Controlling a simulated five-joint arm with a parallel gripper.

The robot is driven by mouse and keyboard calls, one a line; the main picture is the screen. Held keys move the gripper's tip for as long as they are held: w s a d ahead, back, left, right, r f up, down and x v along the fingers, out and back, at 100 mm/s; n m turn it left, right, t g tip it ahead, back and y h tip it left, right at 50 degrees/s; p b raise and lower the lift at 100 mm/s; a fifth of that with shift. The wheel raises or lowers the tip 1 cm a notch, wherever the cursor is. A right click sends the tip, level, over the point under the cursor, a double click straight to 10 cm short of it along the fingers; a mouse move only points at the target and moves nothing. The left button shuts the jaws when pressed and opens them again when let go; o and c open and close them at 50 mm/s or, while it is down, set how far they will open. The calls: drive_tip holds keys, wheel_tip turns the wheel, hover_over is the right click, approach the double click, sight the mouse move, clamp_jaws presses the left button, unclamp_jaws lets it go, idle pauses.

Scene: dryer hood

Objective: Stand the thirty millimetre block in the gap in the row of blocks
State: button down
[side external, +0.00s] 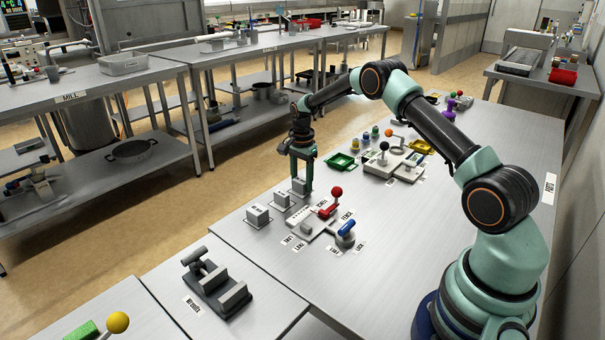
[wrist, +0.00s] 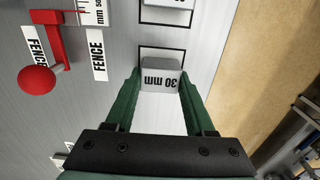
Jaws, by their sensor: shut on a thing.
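The grey thirty millimetre block (wrist: 161,79), marked "30 mm", is between the two green fingers of my gripper (wrist: 159,75). My gripper (side external: 303,182) is shut on it, and the block also shows in the side view (side external: 298,186). A black outlined square (wrist: 162,49) on the table shows partly beyond the block, which covers its near part. I cannot tell whether the block touches the table. Another grey block (wrist: 168,3) stands within a second outline at the top of the wrist view. In the side view, two grey blocks (side external: 281,198) (side external: 258,215) stand left of my gripper.
A red lever with a ball knob (wrist: 38,78) and FENCE labels (wrist: 99,55) lie left of the block in the wrist view. A blue-handled fixture (side external: 346,233) stands nearer the front in the side view. The table edge and floor (wrist: 235,85) are close on the right of the wrist view.

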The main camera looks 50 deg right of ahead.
sight(301, 180)
drive_tip(key=shift+f, duration=0.1)
drive_tip(key=shift+c, duration=1.3)
unclamp_jaws()
drive_tip(key=s+a+r+n+t, duration=0.1)
drive_tip(key=a+r+n, duration=0.15)
drive_tip(key=r, duration=0.75)
drive_tip(key=s+a+r+n, duration=0.1)
drive_tip(key=s+a+r, duration=0.15)
drive_tip(key=r, duration=0.75)
drive_tip(key=s+a+r+n+t, duration=0.2)
drive_tip(key=s+a+r+n, duration=0.4)
drive_tip(key=s+a+n+t, duration=0.1)
drive_tip(key=s+a+n, duration=0.2)
drive_tip(key=s, duration=0.4)
drive_tip(key=s+a+f+n+t, duration=0.1)
drive_tip(key=s+a+n, duration=0.3)
drive_tip(key=s, duration=0.3)
drive_tip(key=shift+f+n+t, duration=0.3)
drive_tip(key=shift+n, duration=0.45)
